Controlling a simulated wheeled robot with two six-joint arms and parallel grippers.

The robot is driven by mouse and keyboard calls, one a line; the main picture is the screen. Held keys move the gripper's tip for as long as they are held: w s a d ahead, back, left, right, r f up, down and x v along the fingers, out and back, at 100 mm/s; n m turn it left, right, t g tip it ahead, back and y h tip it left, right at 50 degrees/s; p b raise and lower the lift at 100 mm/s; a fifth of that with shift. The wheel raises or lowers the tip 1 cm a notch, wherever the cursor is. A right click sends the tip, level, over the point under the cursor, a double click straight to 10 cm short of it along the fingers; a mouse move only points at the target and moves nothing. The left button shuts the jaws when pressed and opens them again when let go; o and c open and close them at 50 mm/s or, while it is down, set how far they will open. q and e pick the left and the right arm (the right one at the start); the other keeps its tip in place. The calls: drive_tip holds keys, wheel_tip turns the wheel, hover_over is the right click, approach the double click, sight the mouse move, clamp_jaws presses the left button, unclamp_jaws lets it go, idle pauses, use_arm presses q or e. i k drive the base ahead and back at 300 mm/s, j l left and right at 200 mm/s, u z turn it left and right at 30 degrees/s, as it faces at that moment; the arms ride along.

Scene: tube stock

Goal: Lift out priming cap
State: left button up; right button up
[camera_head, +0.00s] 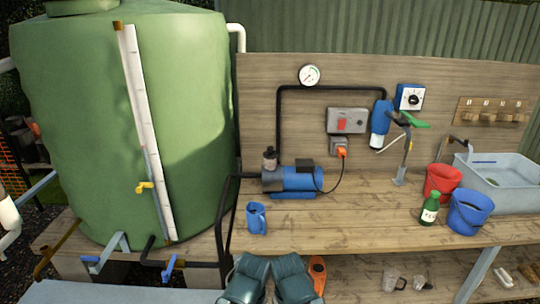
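The blue pump (302,179) sits on the wooden bench against the back board, with a grey pump head (271,180) at its left end. A small dark capped piece (269,157) stands upright on the pump head; it looks like the priming cap, but it is too small to tell how it is seated. A blue jug (256,218) stands on the bench in front of the pump, to its left. Neither of my grippers can be made out in this view.
A green tank (75,120) stands left, with black pipes (228,215) between it and the pump. Dark teal boot-like shapes (270,282) show at the bottom. A green bottle (429,208), red bucket (442,180), blue bucket (469,212) and sink (510,190) stand right. The bench centre is clear.

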sight(269, 154)
drive_tip(key=i+l, duration=0.1)
drive_tip(key=l, duration=0.35)
drive_tip(key=i+l, duration=0.1)
drive_tip(key=l, duration=0.35)
drive_tip(key=i+l, duration=0.1)
drive_tip(key=l, duration=0.3)
drive_tip(key=i+l, duration=0.1)
drive_tip(key=l, duration=0.35)
drive_tip(key=i+l, duration=0.15)
drive_tip(key=l, duration=0.15)
drive_tip(key=i+l+u, duration=0.1)
drive_tip(key=i+l, duration=0.25)
drive_tip(key=l, duration=0.25)
drive_tip(key=i+l, duration=0.2)
drive_tip(key=i+u, duration=0.05)
drive_tip(key=i, duration=0.05)
